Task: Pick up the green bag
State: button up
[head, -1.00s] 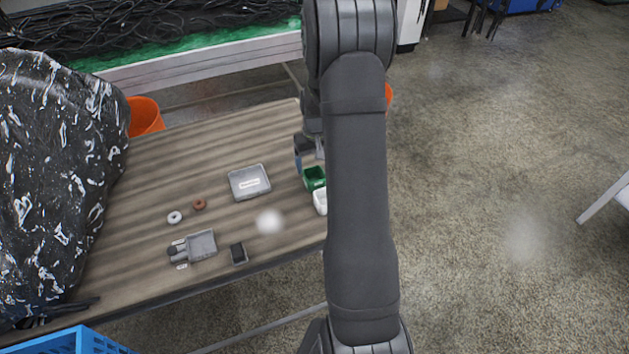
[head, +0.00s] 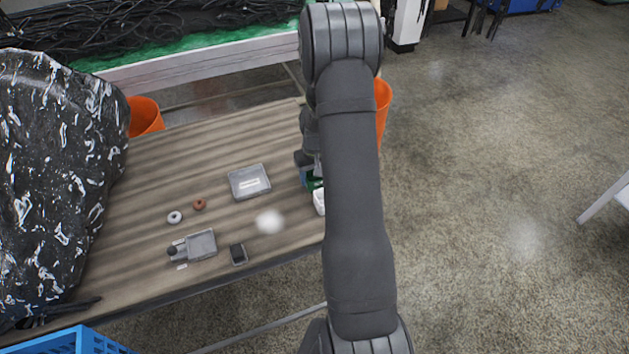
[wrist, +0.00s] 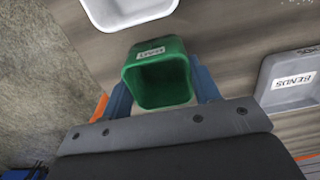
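The pictures show no green bag; the green thing here is a small open-topped bin (wrist: 160,75) with a white label on its rim. In the head view the green bin (head: 314,183) stands near the table's right edge, mostly hidden by my arm. My gripper (wrist: 162,82) has blue fingers, spread wide on either side of the bin in the wrist view. Whether they touch its walls is not clear. In the head view my gripper (head: 306,170) is low at the bin, partly hidden behind my arm.
A white bin (head: 319,200) stands close beside the green one. A grey labelled tray (head: 233,190) lies to the left, with two rings, a grey holder (head: 202,244) and a small dark box (head: 238,254) farther off. A large black bag (head: 50,170) fills the table's left.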

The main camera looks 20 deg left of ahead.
jog(key=shift+c, duration=1.3)
